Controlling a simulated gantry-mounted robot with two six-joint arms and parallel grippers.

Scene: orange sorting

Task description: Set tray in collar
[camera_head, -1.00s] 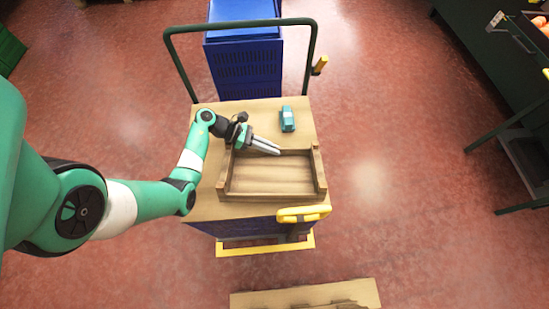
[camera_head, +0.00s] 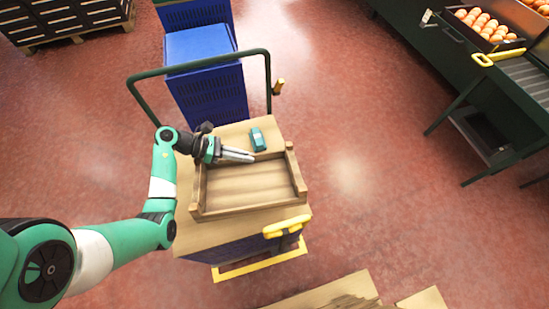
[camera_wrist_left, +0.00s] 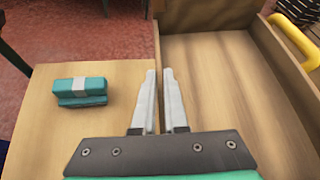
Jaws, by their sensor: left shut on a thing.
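A low-walled, rectangular wooden frame (camera_head: 250,208) lies on top of the cart (camera_head: 190,239). It also shows in the left wrist view (camera_wrist_left: 288,88). I cannot tell whether it has its own floor. My left gripper (camera_head: 254,157) is at its far side, with its fingers close together astride the far wall. In the left wrist view the fingers (camera_wrist_left: 159,72) are on either side of that wall and shut on it. A dark tray of oranges (camera_head: 490,45) stands on the bench at the upper right. My right gripper is out of view.
A teal block with a grey band (camera_head: 258,139) lies on the cart top beyond the frame. A green handle bar (camera_head: 200,64) rises behind the cart, near blue crates (camera_head: 205,80). Wooden boards (camera_head: 330,292) lie at the bottom. Red floor is open between cart and bench (camera_head: 500,110).

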